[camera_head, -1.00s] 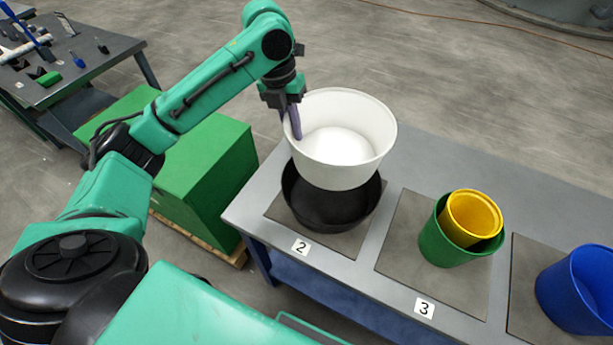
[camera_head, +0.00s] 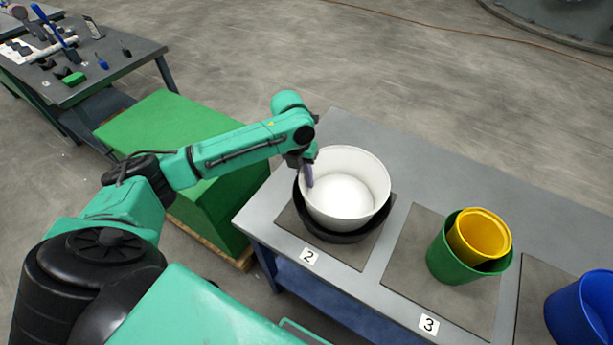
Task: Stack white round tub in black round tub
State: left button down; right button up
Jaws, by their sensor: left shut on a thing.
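The white round tub (camera_head: 346,205) sits low inside the black round tub (camera_head: 345,236), its upper part standing above the black rim. The black tub rests on the dark mat marked 2 at the left end of the table. My left gripper (camera_head: 308,177) is shut on the left wall of the white tub, with a finger showing inside it. Whether the white tub touches the black tub's floor is hidden. My right gripper is not in view.
A green tub (camera_head: 448,262) with a yellow tub (camera_head: 479,237) inside stands on mat 3. A blue tub (camera_head: 584,309) is at the right edge. A green block (camera_head: 160,125) stands left of the grey table (camera_head: 420,170). A tool bench (camera_head: 120,62) is at the far left.

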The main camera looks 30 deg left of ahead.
pick_arm(q)
jog(key=shift+f, duration=0.35)
jog(key=c, duration=1.3)
grip_release()
jog(key=shift+o, duration=0.2)
jog(key=shift+r, duration=0.15)
notch_tip(320, 180, up, 13)
jog(key=a+b, duration=0.1)
jog(key=a, duration=0.1)
jog(key=shift+s+b, duration=0.15)
jog(key=shift+b, duration=0.2)
